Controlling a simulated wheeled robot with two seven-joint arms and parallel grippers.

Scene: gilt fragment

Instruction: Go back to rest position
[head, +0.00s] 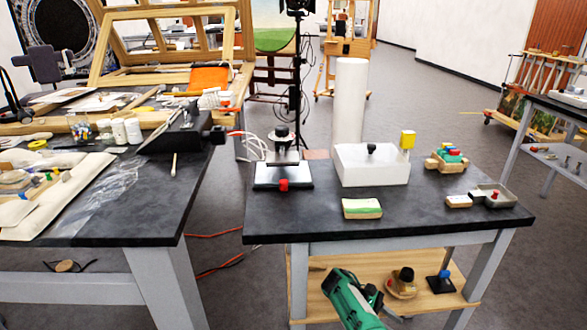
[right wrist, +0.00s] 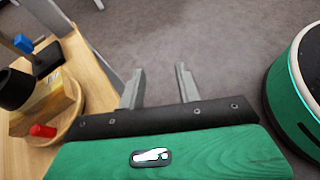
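My right gripper (right wrist: 160,76) shows in the right wrist view with its two grey fingers apart and nothing between them. It is over the grey floor, beside the wooden lower shelf (right wrist: 92,70). In the head view a green part of my right arm shows at the bottom centre, in front of the small table; the fingertips are not clear there. My left gripper is in neither view.
The dark-topped table (head: 300,220) holds a white box (head: 375,165), a green-topped block (head: 361,208) and a grey tray (head: 492,196). Its lower shelf (head: 318,283) holds knobbed pieces close to my right arm. A cluttered workbench (head: 150,205) stands left.

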